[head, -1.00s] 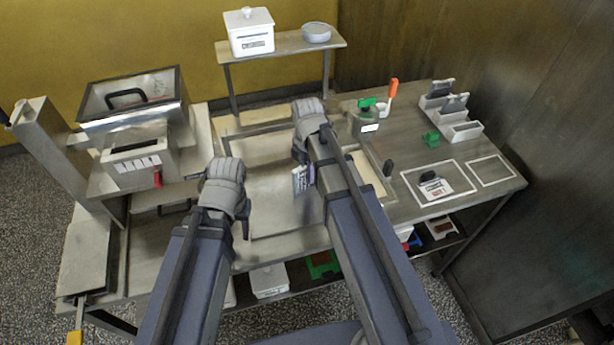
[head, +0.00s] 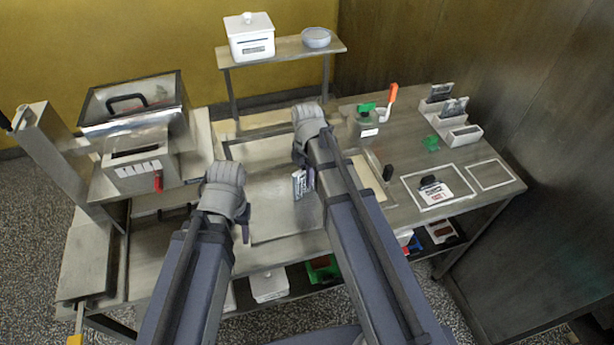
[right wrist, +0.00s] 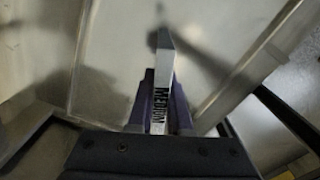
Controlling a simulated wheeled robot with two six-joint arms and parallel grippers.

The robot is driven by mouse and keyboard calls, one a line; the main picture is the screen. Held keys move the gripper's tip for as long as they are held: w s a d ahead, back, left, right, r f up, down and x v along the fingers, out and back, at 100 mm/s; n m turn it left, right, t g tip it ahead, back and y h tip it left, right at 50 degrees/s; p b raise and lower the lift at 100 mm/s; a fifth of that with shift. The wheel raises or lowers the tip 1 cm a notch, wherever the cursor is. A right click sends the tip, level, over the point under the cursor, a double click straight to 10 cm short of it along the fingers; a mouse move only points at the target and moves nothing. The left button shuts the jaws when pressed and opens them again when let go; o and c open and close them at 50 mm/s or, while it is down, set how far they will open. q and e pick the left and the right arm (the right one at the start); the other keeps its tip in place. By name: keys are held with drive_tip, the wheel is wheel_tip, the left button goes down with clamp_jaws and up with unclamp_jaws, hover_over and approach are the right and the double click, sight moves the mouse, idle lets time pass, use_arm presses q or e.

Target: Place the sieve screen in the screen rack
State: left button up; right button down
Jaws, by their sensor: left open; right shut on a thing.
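My right gripper (head: 310,178) is shut on a thin plate with a white edge marked MEDIUM, which I take to be the sieve screen (head: 301,185). In the right wrist view the screen (right wrist: 159,95) stands edge-on between the purple fingers (right wrist: 160,108). In the head view my right forearm hides part of it; it is over the pale tray area in mid-bench. My left gripper (head: 244,229) is open and empty over the bench's left half.
A machine with a lidded box (head: 130,110) fills the left. A raised shelf (head: 283,48) at the back bears a white canister and a grey bowl.

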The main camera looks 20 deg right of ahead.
wheel_tip(320, 180, up, 10)
drive_tip(key=p, duration=0.9)
drive_tip(key=shift+f, duration=0.2)
